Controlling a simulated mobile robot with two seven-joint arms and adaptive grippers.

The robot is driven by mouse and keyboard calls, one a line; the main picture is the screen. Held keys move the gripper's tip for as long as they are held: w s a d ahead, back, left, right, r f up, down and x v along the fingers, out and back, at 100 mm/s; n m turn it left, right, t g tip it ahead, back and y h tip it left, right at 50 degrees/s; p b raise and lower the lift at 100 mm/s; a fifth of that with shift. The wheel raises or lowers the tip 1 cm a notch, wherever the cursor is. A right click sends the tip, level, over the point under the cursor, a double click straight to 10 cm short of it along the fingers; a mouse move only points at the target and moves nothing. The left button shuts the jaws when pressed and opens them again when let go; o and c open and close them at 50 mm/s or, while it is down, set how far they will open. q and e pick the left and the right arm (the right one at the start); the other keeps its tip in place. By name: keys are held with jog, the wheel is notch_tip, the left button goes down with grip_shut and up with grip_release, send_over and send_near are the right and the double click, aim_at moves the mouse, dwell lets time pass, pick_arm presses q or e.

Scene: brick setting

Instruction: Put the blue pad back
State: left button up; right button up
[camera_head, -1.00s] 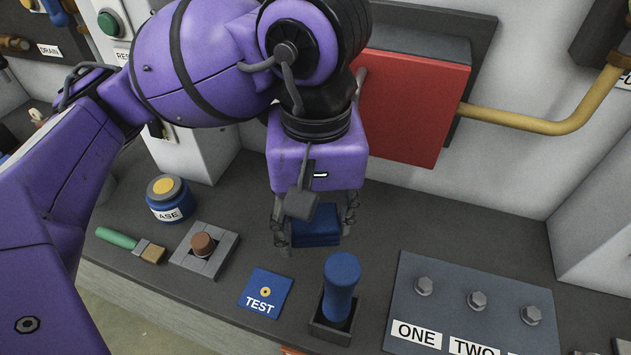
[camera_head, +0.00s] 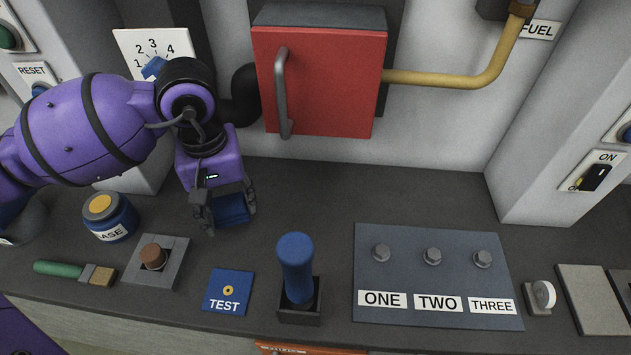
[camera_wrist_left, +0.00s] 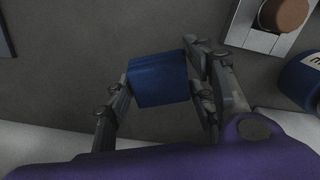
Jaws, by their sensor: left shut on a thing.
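The blue pad (camera_head: 232,209) is a small dark blue block. My left gripper (camera_head: 224,212) is shut on it, with a finger on each side, over the grey counter behind the TEST plate. In the left wrist view the pad (camera_wrist_left: 158,80) sits between the fingers (camera_wrist_left: 160,95). I cannot tell whether the pad touches the counter. The blue TEST plate (camera_head: 228,292) with a brass centre lies flat near the front edge. My right gripper is not in view.
A blue-handled lever (camera_head: 296,268) stands right of the TEST plate. A brown knob block (camera_head: 155,262), a brush (camera_head: 75,272) and a blue grease jar (camera_head: 110,217) are at left. The ONE-TWO-THREE bolt panel (camera_head: 438,275) is at right. A red cabinet (camera_head: 320,85) hangs behind.

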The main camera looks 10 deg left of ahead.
aim_at(231, 217)
pick_arm(q)
jog(key=shift+w+a+f, duration=0.1)
jog(key=shift+a+f, duration=0.15)
jog(key=shift+f, duration=0.1)
jog(key=shift+w+a+f, duration=0.1)
jog(key=shift+f, duration=1.9)
jog(key=o, duration=1.1)
jog(key=shift+r, duration=0.15)
notch_tip(231, 217, up, 12)
jog(key=shift+r, duration=0.15)
